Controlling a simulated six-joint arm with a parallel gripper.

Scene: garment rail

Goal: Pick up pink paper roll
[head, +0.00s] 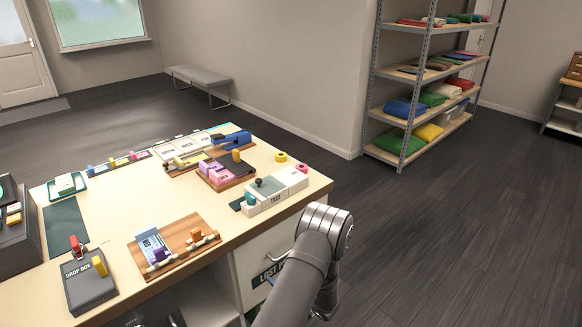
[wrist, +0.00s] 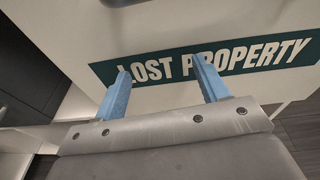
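A small pink roll (head: 302,168), likely the pink paper roll, lies near the right edge of the counter (head: 110,195), beside a yellow roll (head: 281,157). The pink roll is not in the wrist view. My gripper (wrist: 163,68) shows two blue fingers set wide apart with nothing between them. It faces a pale cabinet panel with a dark green LOST PROPERTY sign (wrist: 225,62), below the counter top.
A white and grey device (head: 275,190) stands just left of the pink roll. Wooden trays (head: 178,240), a dark drop box (head: 88,284) and several small items occupy the counter. Shelves (head: 415,120) stand far right. Floor right of the counter is clear.

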